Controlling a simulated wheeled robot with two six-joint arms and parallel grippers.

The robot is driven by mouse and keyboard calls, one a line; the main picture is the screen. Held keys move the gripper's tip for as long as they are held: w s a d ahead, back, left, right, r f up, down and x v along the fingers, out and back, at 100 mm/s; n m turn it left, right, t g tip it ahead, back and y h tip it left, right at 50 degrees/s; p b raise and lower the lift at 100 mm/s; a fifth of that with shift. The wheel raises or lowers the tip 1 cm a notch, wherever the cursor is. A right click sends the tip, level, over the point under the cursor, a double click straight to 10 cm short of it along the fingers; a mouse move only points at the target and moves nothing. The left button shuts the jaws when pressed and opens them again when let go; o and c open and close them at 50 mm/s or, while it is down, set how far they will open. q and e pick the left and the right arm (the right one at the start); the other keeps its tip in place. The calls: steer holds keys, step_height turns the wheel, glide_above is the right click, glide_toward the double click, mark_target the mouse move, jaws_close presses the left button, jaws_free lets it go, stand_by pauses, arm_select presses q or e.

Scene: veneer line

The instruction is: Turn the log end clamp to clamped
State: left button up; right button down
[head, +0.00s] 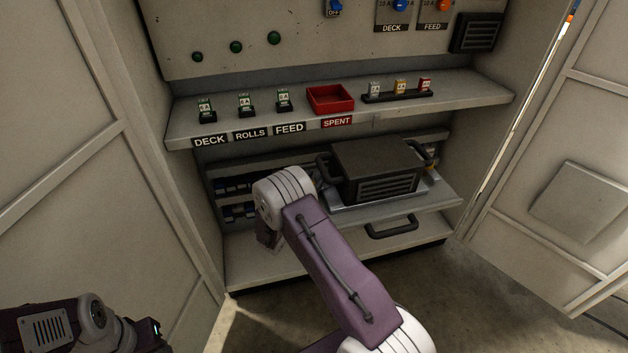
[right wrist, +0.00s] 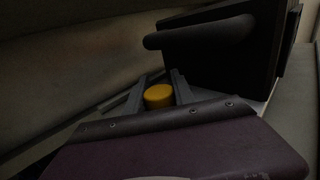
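I cannot make out a log end clamp marked as such in either view. My right arm reaches into the open cabinet, and its white wrist hides the gripper in the head view. In the right wrist view, two grey finger-like bars of my right gripper (right wrist: 160,84) stand apart. A yellow round cap (right wrist: 158,96) shows between them; whether they touch it is unclear. A black box (head: 376,168) with handles is just right of my wrist, and its dark handle (right wrist: 200,33) shows in the wrist view. My left gripper (head: 152,330) is at the lower left, away from the cabinet; its fingers cannot be made out.
The box sits on a pull-out tray (head: 440,193). The shelf above (head: 470,92) holds small fuse-like parts over DECK, ROLLS and FEED labels, a red SPENT bin (head: 330,98) and a dark rack (head: 396,96). Cabinet doors stand open on both sides. Floor in front is clear.

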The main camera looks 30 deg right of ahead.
steer(key=m+g, duration=0.1)
steer(key=m+g+h+b, duration=0.1)
steer(key=g, duration=0.1)
steer(key=shift+s+d+f+h, duration=0.1)
steer(key=shift+s+f+h, duration=0.05)
steer(key=shift+h, duration=0.15)
steer(key=shift+s+m+g+h+b, duration=0.2)
steer(key=shift+m+g+h+b, duration=0.1)
steer(key=shift+m+g, duration=0.4)
steer(key=c, duration=1.1)
jaws_free()
steer(key=shift+o, duration=0.2)
steer(key=shift+s+a, duration=0.1)
steer(key=shift+a, duration=0.25)
steer(key=p+v, duration=0.1)
steer(key=v, duration=0.7)
steer(key=shift+a+p, duration=0.1)
steer(key=shift+p, duration=0.25)
steer(key=shift+s, duration=0.1)
